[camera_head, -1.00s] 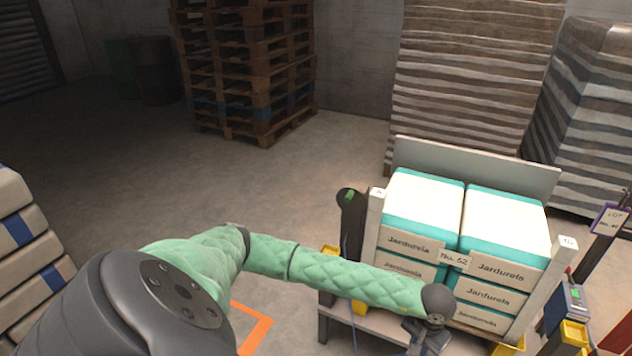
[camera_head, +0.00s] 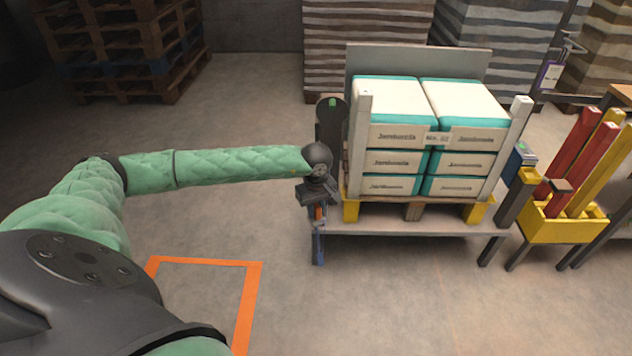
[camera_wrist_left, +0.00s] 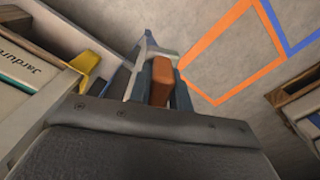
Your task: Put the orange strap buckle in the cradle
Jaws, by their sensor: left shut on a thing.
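My left gripper (camera_head: 318,212) is at the left front corner of the loaded bench, pointing down. It is shut on the orange strap buckle (camera_wrist_left: 162,82), which shows as an orange block between the two fingers in the left wrist view; only a sliver of it shows in the head view (camera_head: 319,213). A pale blue-grey bracket (camera_wrist_left: 150,46) lies just beyond the fingertips in the wrist view. I cannot tell whether it is the cradle, or whether the buckle touches it. My right gripper is not in view.
Stacked sacks (camera_head: 395,137) stand on the bench (camera_head: 420,228) between upright posts, close to my left gripper. A yellow bin (camera_head: 562,228) with red and yellow bars is at the right. An orange floor outline (camera_head: 205,262) lies in clear floor at the left.

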